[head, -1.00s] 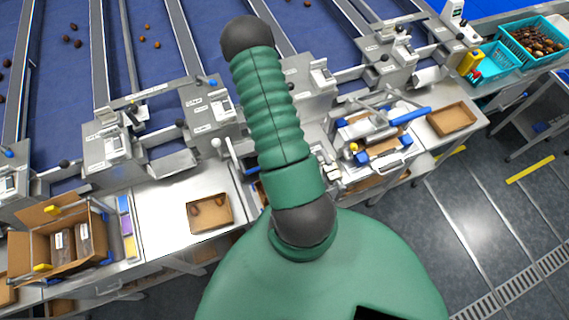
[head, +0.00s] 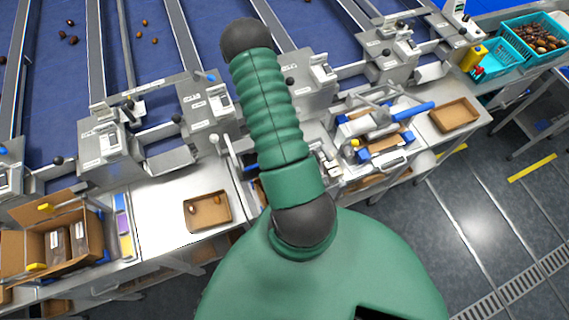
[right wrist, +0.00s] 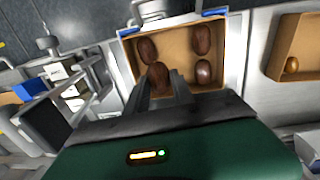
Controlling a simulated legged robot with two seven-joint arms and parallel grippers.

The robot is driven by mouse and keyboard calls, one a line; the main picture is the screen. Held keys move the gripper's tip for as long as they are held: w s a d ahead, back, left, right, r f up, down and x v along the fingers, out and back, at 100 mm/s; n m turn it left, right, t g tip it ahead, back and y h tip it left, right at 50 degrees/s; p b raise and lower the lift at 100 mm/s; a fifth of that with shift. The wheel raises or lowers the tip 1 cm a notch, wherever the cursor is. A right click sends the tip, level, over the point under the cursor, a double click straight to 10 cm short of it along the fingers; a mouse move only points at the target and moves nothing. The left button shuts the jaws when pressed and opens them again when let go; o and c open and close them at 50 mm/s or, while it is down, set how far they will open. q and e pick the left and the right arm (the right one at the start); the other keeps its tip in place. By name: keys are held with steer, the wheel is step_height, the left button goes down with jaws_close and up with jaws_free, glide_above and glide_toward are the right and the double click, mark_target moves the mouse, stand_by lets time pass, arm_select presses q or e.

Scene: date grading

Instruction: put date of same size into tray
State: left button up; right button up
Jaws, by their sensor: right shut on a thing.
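In the right wrist view, my right gripper (right wrist: 160,86) is over an open cardboard tray (right wrist: 233,52) with blue clips at its edge. Its fingers are closed around a brown date (right wrist: 158,74) at the tray's near side. Other brown dates lie in this tray: one at upper left (right wrist: 147,50), one at upper right (right wrist: 202,40) and one at lower right (right wrist: 203,72). In the head view, a small tray (head: 208,226) holds two dates (head: 216,199). My left gripper is not visible.
Blue sorting lanes (head: 160,70) with a few loose dates run behind grey machine housings (head: 205,105). An empty cardboard tray (head: 453,115) and turquoise baskets (head: 500,62) stand at right. A box of packs (head: 88,216) stands at left. My green body blocks the middle.

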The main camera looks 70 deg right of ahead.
steer(key=shift+f+b, duration=1.2)
steer(key=shift+f, duration=0.25)
stand_by(0.6)
steer(key=o, duration=0.9)
steer(key=shift+c, duration=0.2)
